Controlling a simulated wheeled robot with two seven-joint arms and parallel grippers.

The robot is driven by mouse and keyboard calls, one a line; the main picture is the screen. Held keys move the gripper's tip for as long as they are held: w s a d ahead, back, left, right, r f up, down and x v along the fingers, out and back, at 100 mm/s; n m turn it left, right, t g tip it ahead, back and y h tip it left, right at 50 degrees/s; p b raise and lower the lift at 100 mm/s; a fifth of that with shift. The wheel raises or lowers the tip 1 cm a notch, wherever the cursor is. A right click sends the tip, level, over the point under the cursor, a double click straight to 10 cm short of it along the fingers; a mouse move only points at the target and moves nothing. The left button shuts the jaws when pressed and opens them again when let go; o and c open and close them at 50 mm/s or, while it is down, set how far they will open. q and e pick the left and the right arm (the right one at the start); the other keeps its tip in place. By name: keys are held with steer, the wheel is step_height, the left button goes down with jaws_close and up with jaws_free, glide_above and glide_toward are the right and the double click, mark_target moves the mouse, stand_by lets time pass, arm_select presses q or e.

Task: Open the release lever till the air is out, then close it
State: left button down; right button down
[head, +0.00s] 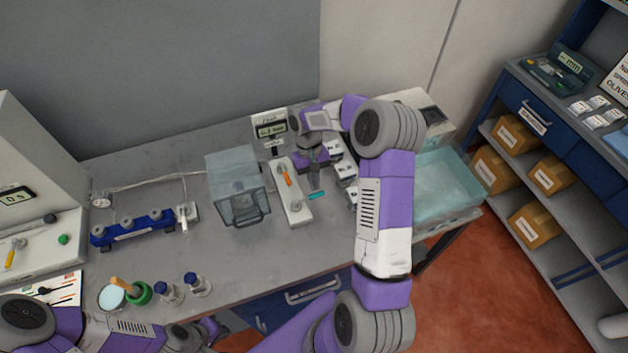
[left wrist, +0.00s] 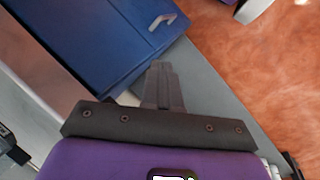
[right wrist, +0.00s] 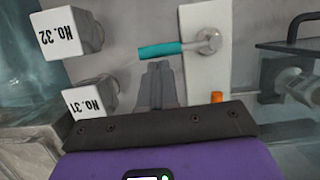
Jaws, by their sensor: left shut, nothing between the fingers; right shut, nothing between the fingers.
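A white plate (head: 296,213) on the bench carries an orange-handled lever (head: 286,178) and a teal-handled lever (head: 317,196). No readable label tells which is the release lever. In the right wrist view the teal handle (right wrist: 160,50) sticks out sideways from its metal pivot, past the plate's edge; the orange handle's tip (right wrist: 217,97) shows lower down. My right gripper (head: 316,187) is shut and empty, its fingertips (right wrist: 160,66) close beside the teal handle; contact is unclear. My left gripper (head: 216,328) is shut and empty, low at the bench's front; its fingertips (left wrist: 160,68) hang near the bench's edge.
A clear tank (head: 238,185) stands left of the plate. Numbered white blocks (right wrist: 90,99) stand on its other side, with a teal basin (head: 447,185) farther right. A small display (head: 270,129) stands behind. A blue manifold (head: 132,230) and blue-capped bottles (head: 168,292) are at left.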

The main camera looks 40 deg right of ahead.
mark_target(320, 194)
steer(key=shift+s+m, duration=0.4)
steer(key=shift+m, duration=0.2)
steer(key=s+m, duration=0.1)
steer(key=m, duration=0.1)
steer(key=s+m+y, duration=0.1)
steer(key=shift+s+a+m+t+b, duration=0.2)
steer(key=shift+m+t+b, duration=0.1)
steer(key=shift+m+b, duration=0.1)
steer(key=s+a+m+t+y+p, duration=0.1)
steer(key=s+a+m+t+p, duration=0.2)
steer(key=m, duration=1)
steer(key=shift+s+a+t, duration=0.3)
steer(key=shift+s+a, duration=0.55)
steer(key=shift+a, duration=0.9)
